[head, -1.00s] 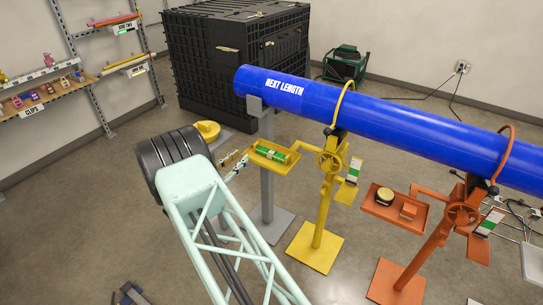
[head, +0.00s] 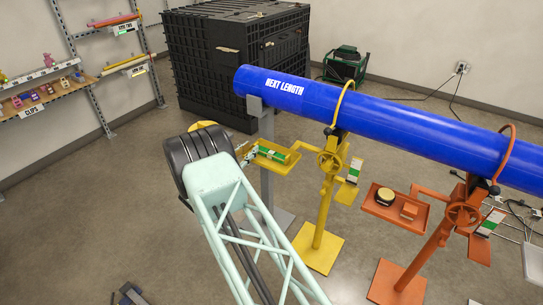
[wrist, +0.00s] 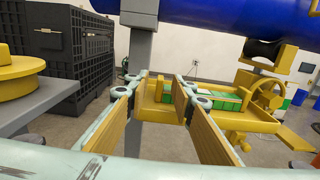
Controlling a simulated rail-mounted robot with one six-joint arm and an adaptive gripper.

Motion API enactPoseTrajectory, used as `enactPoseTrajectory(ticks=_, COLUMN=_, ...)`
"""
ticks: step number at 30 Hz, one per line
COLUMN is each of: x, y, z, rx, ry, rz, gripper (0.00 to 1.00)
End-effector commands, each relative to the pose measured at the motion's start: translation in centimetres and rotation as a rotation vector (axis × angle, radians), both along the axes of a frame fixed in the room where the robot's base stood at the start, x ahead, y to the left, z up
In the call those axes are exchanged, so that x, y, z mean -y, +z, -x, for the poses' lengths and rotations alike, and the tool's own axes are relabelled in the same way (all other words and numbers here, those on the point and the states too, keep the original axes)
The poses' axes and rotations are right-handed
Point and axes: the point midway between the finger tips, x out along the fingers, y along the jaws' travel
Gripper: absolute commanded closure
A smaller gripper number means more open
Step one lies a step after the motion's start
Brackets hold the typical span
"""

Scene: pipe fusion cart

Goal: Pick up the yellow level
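My gripper (wrist: 160,84) is open and empty in the wrist view, its two tan-padded fingers spread apart. In the head view my gripper (head: 248,155) shows partly past my arm, at the left end of a yellow tray (head: 285,168). The tray also shows ahead in the wrist view (wrist: 157,111). A green bar (head: 271,154) with pale parts lies in it; it shows in the wrist view (wrist: 220,101) beyond the right finger, partly hidden. I cannot tell for sure whether this is the yellow level. The fingers are short of the bar, not around it.
A blue pipe (head: 380,120) runs above the tray, on a grey post (head: 267,165), a yellow stand (head: 318,235) and an orange stand (head: 425,255). A yellow round piece (wrist: 15,77) is close on the left. A black crate (head: 235,65) stands behind.

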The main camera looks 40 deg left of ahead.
Motion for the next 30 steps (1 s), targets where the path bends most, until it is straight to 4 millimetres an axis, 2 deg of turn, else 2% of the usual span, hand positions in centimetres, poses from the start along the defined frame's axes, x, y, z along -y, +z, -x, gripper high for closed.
enactPoseTrajectory(ticks=7, x=0.0, y=0.0, z=-0.8, rx=0.001, ry=-0.001, rz=-0.001, gripper=0.77)
enactPoseTrajectory(ticks=21, x=-0.5, y=0.0, z=-4.9, rx=0.000, ry=0.000, rz=-0.001, gripper=0.77)
enactPoseTrajectory(ticks=30, x=-0.5, y=0.0, z=-5.1, rx=0.000, ry=0.001, rz=-0.001, gripper=0.77)
